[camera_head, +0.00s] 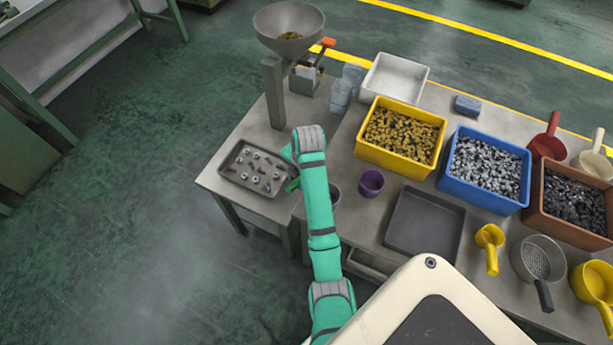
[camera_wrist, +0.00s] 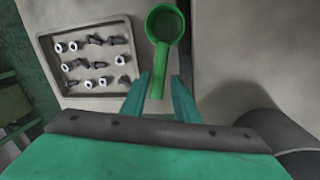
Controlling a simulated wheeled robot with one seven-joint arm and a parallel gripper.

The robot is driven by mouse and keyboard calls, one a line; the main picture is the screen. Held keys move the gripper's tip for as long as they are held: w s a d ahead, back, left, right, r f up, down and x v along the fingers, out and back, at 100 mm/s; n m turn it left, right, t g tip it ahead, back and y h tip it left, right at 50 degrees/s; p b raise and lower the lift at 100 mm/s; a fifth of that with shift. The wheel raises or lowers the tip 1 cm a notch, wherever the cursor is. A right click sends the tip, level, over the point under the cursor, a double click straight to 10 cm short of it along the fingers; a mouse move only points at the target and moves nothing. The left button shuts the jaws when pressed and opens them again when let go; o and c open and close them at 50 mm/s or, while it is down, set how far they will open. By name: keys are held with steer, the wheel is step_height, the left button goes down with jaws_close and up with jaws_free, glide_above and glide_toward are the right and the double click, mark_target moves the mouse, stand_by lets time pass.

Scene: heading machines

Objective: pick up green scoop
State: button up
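The green scoop (camera_wrist: 165,27) lies on the table in the wrist view, its round cup at the top and its handle pointing down toward my gripper. My gripper (camera_wrist: 159,80) is open, with one teal finger on each side of the handle's lower part. The fingers look apart from the handle; whether it is at their depth I cannot tell. In the head view my gripper (camera_head: 291,170) is mostly hidden behind my arm, and the scoop is hardly visible there.
A grey tray (camera_wrist: 49,77) of bolts and nuts lies close left of the scoop. In the head view, a purple cup (camera_head: 371,183), an empty dark tray (camera_head: 424,226), a yellow bin (camera_head: 396,160) and a blue bin (camera_head: 487,185) stand right of my arm. A hopper (camera_head: 289,28) stands behind.

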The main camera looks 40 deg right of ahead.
mark_target(296, 182)
steer(key=f, duration=0.2)
steer(key=w+f, duration=0.1)
steer(key=f, duration=0.2)
steer(key=shift+d, duration=0.1)
jaws_close()
steer(key=shift+r, duration=0.1)
steer(key=shift+r, duration=0.1)
